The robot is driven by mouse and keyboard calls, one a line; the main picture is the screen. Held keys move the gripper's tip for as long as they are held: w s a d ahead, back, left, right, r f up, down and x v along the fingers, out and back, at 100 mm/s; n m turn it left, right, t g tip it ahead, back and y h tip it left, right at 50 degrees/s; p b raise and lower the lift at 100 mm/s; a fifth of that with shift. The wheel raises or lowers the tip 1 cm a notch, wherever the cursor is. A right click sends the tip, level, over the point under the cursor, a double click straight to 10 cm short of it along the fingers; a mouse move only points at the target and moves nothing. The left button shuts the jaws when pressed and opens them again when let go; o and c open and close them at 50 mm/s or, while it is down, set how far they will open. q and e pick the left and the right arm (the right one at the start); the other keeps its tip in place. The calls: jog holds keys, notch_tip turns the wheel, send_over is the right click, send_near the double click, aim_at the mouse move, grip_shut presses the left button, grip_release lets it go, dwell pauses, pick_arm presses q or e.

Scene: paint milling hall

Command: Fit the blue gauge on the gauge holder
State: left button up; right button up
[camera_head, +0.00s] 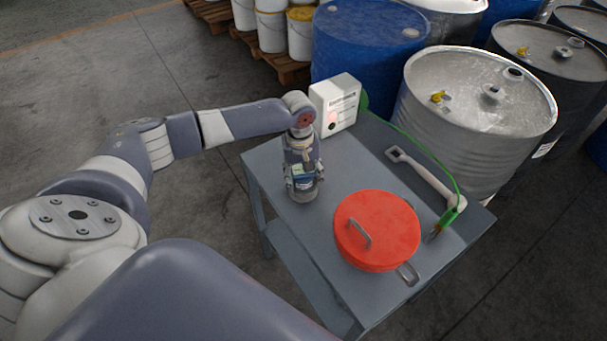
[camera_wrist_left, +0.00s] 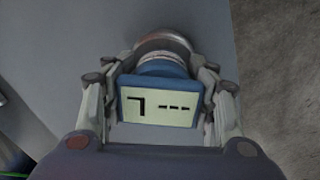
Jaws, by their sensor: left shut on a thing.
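The blue gauge (camera_wrist_left: 158,103) has a light display with dark marks and sits between the fingers of my left gripper (camera_wrist_left: 160,98) in the left wrist view. In the head view my left gripper (camera_head: 303,184) points down at the grey table's left side, shut on the gauge (camera_head: 302,174), which is mostly covered by the fingers. A round metal rim (camera_wrist_left: 165,43) shows just beyond the gauge in the wrist view, low at the tabletop. It may be the gauge holder; I cannot tell whether the gauge touches it. My right gripper is not in view.
The grey table (camera_head: 265,165) also bears a red lidded pot (camera_head: 385,228), a white box (camera_head: 335,103), a pale long-handled tool (camera_head: 425,178) and a green clamp (camera_head: 450,216) on a green cable. A blue drum (camera_head: 355,50) and a silver drum (camera_head: 480,120) stand behind it.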

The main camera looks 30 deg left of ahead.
pick_arm(q)
jog(key=shift+f, duration=0.35)
jog(key=o, duration=1.6)
jog(key=r, duration=1.2)
jog(key=shift+s+a, duration=0.2)
jog(key=shift+a, duration=0.05)
